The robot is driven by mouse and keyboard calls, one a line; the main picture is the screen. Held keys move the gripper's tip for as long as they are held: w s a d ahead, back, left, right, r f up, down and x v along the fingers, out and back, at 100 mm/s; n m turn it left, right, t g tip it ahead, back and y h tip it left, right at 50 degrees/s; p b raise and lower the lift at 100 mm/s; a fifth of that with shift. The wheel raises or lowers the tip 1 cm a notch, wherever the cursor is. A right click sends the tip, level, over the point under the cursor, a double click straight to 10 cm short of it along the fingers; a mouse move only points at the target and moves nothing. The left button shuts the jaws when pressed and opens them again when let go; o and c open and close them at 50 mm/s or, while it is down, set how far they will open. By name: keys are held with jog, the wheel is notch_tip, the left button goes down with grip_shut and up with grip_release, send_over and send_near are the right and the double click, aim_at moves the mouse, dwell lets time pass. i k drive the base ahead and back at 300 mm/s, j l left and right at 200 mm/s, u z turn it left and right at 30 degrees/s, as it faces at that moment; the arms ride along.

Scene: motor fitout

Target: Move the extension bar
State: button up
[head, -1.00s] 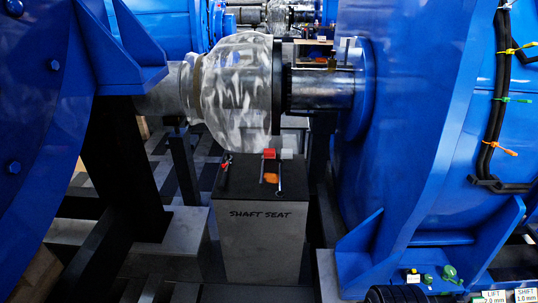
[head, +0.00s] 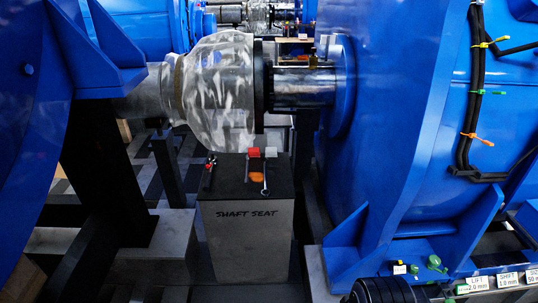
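I cannot tell for sure which thing is the extension bar. Small tools lie on the dark top of the grey block marked SHAFT SEAT (head: 247,240). A thin dark tool with a red end (head: 209,172) lies at its left side. A slim silver tool (head: 265,179) with a ringed lower end lies at the right. Between them is a small orange thing (head: 256,177). A red block (head: 254,153) and a pale block (head: 271,153) sit at the back edge. My gripper is not in view.
A clear-wrapped coupling (head: 218,90) and a steel shaft (head: 303,88) hang above and behind the block. A large blue housing (head: 385,130) stands at right, another blue housing (head: 35,130) at left. Labels LIFT (head: 478,283) and SHIFT (head: 507,280) show at lower right.

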aim_at(248, 157)
jog(key=i+j+z, duration=0.2)
jog(key=i+j, duration=0.65)
jog(key=i+j+z, duration=0.15)
jog(key=i+j, duration=0.65)
jog(key=j, duration=0.15)
